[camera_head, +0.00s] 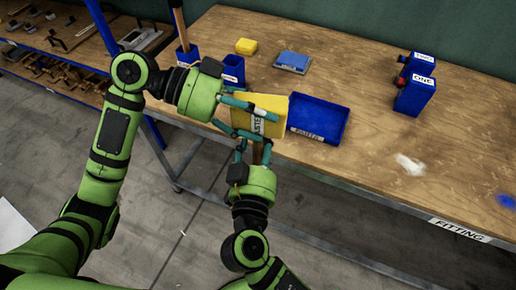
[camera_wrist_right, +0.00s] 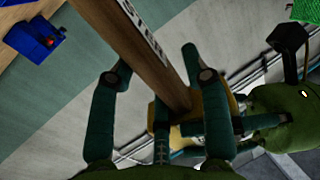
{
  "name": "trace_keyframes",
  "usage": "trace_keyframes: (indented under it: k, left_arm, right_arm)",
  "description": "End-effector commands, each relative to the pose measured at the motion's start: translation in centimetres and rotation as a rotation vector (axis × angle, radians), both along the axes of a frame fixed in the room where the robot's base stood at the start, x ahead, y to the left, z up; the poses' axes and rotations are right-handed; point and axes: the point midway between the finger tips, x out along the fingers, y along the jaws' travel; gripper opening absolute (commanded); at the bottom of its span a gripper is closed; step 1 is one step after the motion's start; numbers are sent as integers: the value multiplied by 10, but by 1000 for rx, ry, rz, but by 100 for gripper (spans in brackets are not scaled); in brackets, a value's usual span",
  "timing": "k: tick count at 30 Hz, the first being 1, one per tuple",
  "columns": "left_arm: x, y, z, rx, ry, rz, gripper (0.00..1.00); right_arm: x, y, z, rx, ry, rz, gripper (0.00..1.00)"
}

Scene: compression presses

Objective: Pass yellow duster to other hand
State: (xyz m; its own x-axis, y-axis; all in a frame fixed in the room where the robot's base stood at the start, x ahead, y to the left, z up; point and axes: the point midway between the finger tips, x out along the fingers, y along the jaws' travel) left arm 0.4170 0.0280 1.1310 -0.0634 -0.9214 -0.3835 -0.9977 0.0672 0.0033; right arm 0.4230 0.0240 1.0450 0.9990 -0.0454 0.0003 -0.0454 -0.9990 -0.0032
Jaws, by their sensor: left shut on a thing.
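The yellow duster (camera_head: 272,103) has a block-like yellow head and a wooden handle. My left gripper (camera_head: 243,118) reaches in from the left and is shut on it above the table's front edge. My right gripper (camera_head: 254,148) comes from below, close under the left one, with its fingers near the handle. In the right wrist view, the wooden handle (camera_wrist_right: 150,55) runs diagonally between the spread fingers of my right gripper (camera_wrist_right: 155,72), with clear gaps on its sides. The yellow head (camera_wrist_right: 217,93) is partly hidden behind a finger there. My left gripper's body also shows at the right (camera_wrist_right: 280,110).
The right front of the table is mostly clear.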

Motion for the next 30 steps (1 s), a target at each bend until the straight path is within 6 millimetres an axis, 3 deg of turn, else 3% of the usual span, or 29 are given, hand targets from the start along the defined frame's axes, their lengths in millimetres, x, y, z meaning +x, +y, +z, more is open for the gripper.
trace_keyframes:
  k: [6,9,13,14,15,26,30]
  left_arm:
    - [-1,-1,1,-4,0,-4,3]
    - [-1,-1,1,-5,-1,-4,3]
    - [-1,-2,2,-8,-3,-5,3]
    - [-1,-2,2,-9,-3,-5,72]
    - [-1,-2,2,-8,-4,-5,88]
    - [0,0,1,-2,-2,0,88]
    - [2,11,5,-1,-2,2,88]
  right_arm:
    - [0,2,0,0,0,7,43]
    - [-1,3,0,0,1,8,3]
    - [-1,4,-1,-2,3,11,0]
    - [-1,4,-1,-1,2,11,0]
    - [-1,4,-1,-1,3,11,0]
    - [-1,2,0,-1,0,5,0]
    - [-1,1,0,0,0,4,0]
